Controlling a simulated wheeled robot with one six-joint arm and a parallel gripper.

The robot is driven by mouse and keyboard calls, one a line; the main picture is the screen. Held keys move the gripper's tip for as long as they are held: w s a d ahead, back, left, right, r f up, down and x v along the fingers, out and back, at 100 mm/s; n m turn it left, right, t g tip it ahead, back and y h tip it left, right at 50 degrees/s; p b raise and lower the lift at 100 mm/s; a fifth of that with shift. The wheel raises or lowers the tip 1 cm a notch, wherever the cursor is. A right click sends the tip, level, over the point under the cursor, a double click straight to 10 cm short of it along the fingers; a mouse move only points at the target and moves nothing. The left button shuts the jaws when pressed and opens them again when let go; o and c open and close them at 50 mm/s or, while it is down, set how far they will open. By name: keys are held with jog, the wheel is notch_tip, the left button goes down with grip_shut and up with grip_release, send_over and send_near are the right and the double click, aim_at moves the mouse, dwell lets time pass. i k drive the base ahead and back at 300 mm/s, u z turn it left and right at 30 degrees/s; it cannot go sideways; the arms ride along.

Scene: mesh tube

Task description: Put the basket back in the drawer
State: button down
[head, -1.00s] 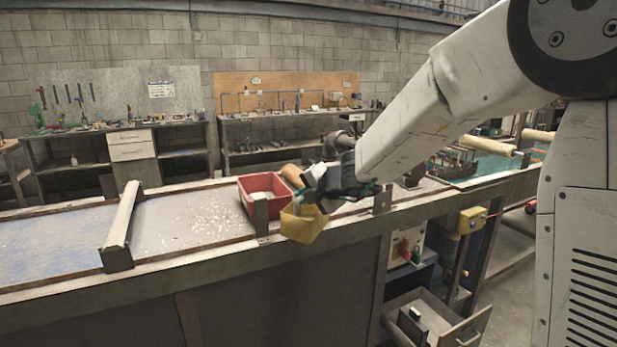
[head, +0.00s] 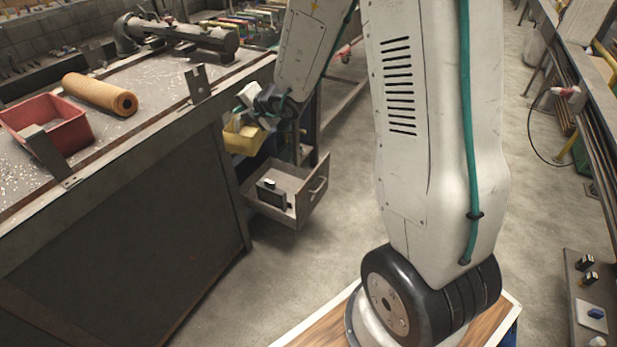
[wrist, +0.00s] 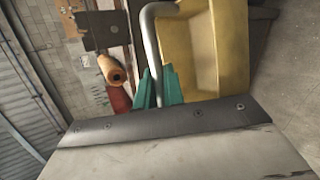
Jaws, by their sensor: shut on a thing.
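The yellow basket (head: 243,141) hangs from my gripper (head: 257,112) beside the bench front, above and left of the open drawer (head: 316,194). In the wrist view my teal fingers (wrist: 160,88) are shut around the basket's grey metal handle (wrist: 150,45). The basket also fills the upper right of the wrist view (wrist: 220,40). The drawer is pulled out from under the bench and holds dark items (head: 272,192) toward its left side. Part of the drawer floor is bare. The basket's lower side appears clear of the drawer in the head view.
The bench (head: 120,160) runs along the left. On it are a red bin (head: 62,130) and an orange-brown roll (head: 98,95). Upright metal brackets (head: 197,85) stand on its edge. The floor (head: 300,270) right of the drawer is clear.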

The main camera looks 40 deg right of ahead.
aim_at(288, 188)
jog(key=z, duration=0.55)
jog(key=i, duration=0.55)
jog(key=z, duration=0.45)
